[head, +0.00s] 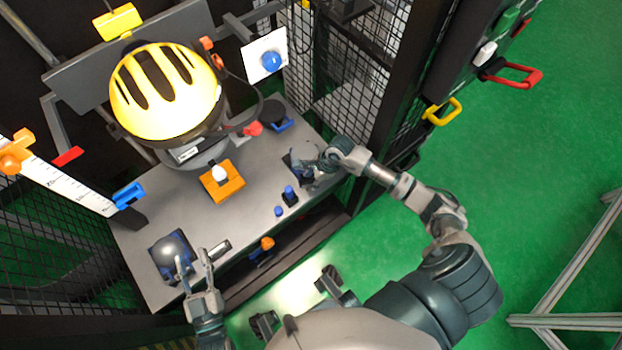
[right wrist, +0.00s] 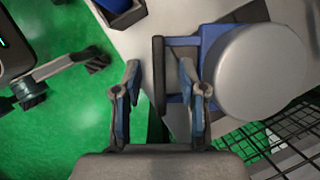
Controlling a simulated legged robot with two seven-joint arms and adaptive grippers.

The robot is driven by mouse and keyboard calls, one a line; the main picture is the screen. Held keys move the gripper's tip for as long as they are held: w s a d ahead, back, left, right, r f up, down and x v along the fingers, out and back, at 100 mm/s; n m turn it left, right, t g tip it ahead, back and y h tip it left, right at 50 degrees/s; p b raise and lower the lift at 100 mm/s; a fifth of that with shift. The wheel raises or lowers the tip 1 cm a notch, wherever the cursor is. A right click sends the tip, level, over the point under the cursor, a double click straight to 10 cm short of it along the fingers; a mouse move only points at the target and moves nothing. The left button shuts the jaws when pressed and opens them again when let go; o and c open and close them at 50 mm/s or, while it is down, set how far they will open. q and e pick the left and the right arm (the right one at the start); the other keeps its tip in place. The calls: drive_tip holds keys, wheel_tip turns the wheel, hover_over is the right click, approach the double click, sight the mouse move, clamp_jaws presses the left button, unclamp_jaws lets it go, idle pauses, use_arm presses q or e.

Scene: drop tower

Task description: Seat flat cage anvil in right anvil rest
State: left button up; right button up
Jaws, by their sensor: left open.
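A flat grey disc with a blue frame and a dark bar, seemingly the flat cage anvil (right wrist: 262,72), fills the right of the right wrist view. My right gripper (right wrist: 159,95) is open there, its fingers apart on either side of the dark bar's line; I cannot tell its height above the bar. In the head view my right gripper (head: 323,159) is at the table's right end, beside a small grey form (head: 302,154) that it partly hides. The right anvil rest is not clearly visible. My left gripper (head: 193,262) is open and empty at the left front.
The grey table (head: 190,208) holds a domed grey piece on a dark base (head: 172,256), an orange block (head: 222,182), blue knobs (head: 289,194) and a dark disc with blue (head: 274,114). A yellow helmet (head: 165,92) stands above. Mesh panels (head: 345,75) border the right back.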

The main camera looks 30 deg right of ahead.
drive_tip(key=shift+s+f, duration=0.15)
drive_tip(key=shift+f, duration=0.05)
drive_tip(key=shift+r, duration=0.5)
wheel_tip(320, 180, up, 9)
drive_tip(key=shift+r, duration=0.1)
